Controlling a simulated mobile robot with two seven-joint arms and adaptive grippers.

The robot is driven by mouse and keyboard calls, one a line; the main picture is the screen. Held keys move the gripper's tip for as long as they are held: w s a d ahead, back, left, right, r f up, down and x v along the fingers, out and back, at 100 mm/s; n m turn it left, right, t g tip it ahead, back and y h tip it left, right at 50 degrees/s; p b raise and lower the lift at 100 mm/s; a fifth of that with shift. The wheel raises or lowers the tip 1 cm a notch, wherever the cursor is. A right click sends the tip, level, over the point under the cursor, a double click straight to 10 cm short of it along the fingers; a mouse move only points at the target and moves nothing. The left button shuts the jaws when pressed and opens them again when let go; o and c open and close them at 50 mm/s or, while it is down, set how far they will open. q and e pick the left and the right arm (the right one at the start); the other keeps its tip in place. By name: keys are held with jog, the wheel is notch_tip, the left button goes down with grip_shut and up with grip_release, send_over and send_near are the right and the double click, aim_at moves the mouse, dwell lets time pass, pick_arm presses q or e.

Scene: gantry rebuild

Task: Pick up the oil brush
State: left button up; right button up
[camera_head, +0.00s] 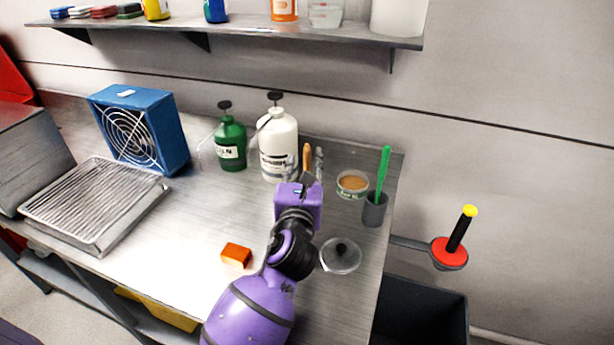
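A long green handle (384,168) stands upright, slightly tilted, in a small grey cup (374,210) near the bench's right edge. It looks like the oil brush; its lower end is hidden in the cup. My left gripper (313,166) is left of the cup, apart from it, over the bench and pointing toward the wall. A tan, wood-coloured piece (307,156) shows at its fingertips; I cannot tell whether it is held or behind them. The finger opening is hidden by the wrist. My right gripper is not in view.
An open tin (352,184) stands behind the cup. A white pump bottle (279,146) and green pump bottle (230,143) stand at the back. A glass lid (340,256) and orange block (236,254) lie in front. A shelf (240,33) hangs above.

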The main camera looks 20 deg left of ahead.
aim_at(306, 158)
pick_arm(q)
jog(key=x, duration=0.4)
jog(key=shift+w+d, duration=0.1)
jog(key=shift+w, duration=0.25)
jog(key=shift+c, duration=0.3)
